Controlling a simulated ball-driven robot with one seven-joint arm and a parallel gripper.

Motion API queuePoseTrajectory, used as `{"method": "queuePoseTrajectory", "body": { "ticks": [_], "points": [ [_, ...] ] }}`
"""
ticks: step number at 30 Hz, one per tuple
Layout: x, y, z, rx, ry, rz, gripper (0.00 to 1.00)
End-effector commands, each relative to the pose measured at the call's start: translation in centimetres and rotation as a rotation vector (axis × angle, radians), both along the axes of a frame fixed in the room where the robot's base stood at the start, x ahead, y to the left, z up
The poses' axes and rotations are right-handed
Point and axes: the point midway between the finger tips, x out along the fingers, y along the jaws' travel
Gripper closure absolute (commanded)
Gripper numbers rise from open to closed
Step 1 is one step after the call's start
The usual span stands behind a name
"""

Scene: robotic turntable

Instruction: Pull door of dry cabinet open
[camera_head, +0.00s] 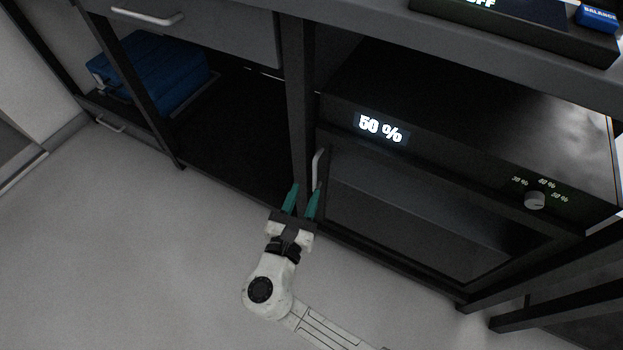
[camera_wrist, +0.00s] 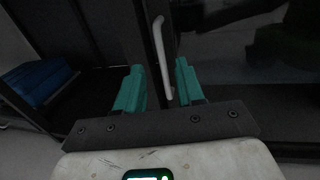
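The dry cabinet (camera_head: 460,130) is a dark box under the bench with a lit "50 %" display and a dial. Its glass-fronted door (camera_head: 420,215) looks shut. A pale vertical handle (camera_head: 318,169) is on the door's left edge; it also shows in the wrist view (camera_wrist: 162,55). My gripper (camera_head: 304,190) has two green fingers, spread apart, in front of the handle's lower part. In the wrist view my gripper (camera_wrist: 162,80) is open, with the handle's lower end showing between the fingers. I cannot tell whether a finger touches it.
A bench post (camera_head: 298,100) stands just left of the handle. A blue case (camera_head: 150,75) sits on the lower shelf at left. A drawer with a handle (camera_head: 147,17) is above it. A bench leg (camera_head: 550,265) is at right. The floor in front is clear.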

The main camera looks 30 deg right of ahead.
Motion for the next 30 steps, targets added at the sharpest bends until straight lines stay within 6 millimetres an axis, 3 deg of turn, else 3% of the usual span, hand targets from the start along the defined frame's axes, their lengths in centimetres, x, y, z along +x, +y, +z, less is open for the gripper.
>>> {"method": "queuePoseTrajectory", "body": {
  "ticks": [9, 22, 30],
  "points": [
    [3.5, -3.4, -0.2, 0.002, -0.003, -0.003, 0.62],
    [4.3, -4.0, 0.0, 0.001, -0.001, -0.001, 0.62],
    [4.3, -4.0, 0.0, 0.002, -0.001, -0.001, 0.86]
  ]
}}
